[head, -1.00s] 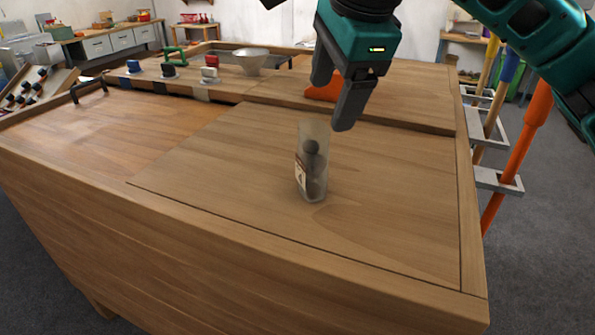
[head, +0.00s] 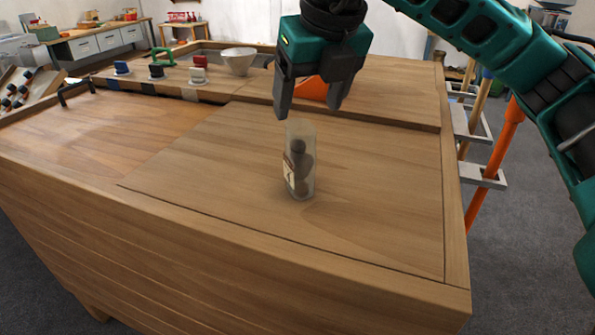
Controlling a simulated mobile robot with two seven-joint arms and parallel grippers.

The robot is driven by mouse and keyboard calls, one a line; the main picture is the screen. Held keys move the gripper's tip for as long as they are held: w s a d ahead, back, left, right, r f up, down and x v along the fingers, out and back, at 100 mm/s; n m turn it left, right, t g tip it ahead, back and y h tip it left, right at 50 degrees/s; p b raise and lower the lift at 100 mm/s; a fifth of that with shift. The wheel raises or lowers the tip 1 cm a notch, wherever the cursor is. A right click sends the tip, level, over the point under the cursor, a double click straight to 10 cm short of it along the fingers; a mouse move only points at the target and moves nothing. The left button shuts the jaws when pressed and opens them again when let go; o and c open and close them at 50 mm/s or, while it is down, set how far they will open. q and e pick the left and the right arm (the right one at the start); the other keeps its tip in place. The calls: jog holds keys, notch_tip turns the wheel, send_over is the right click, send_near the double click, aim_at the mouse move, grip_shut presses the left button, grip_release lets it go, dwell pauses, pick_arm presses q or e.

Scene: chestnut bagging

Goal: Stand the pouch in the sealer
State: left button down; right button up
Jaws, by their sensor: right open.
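The pouch (head: 299,172) is a clear upright bag with a small label and dark chestnuts inside. It stands on the wooden bench top (head: 220,180) near the middle of the head view. My right gripper (head: 308,112) is above the pouch, fingers pointing down and spread apart, with nothing between them. Its fingertips look just above the pouch's top edge; I cannot tell the exact gap. I cannot make out a sealer for certain. My left gripper is not in view.
Behind stand a pale bowl (head: 238,61), small blue (head: 121,68), black (head: 157,72) and red-topped (head: 199,66) items, and a green handle (head: 163,54). An orange object (head: 313,88) lies behind my right gripper. Long-handled tools (head: 496,150) hang at the right edge. The bench around the pouch is clear.

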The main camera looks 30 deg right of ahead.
aim_at(299, 141)
jog(key=x, duration=1)
jog(key=shift+w+p, duration=0.15)
jog(key=shift+p, duration=0.25)
grip_shut()
jog(key=shift+r, duration=0.1)
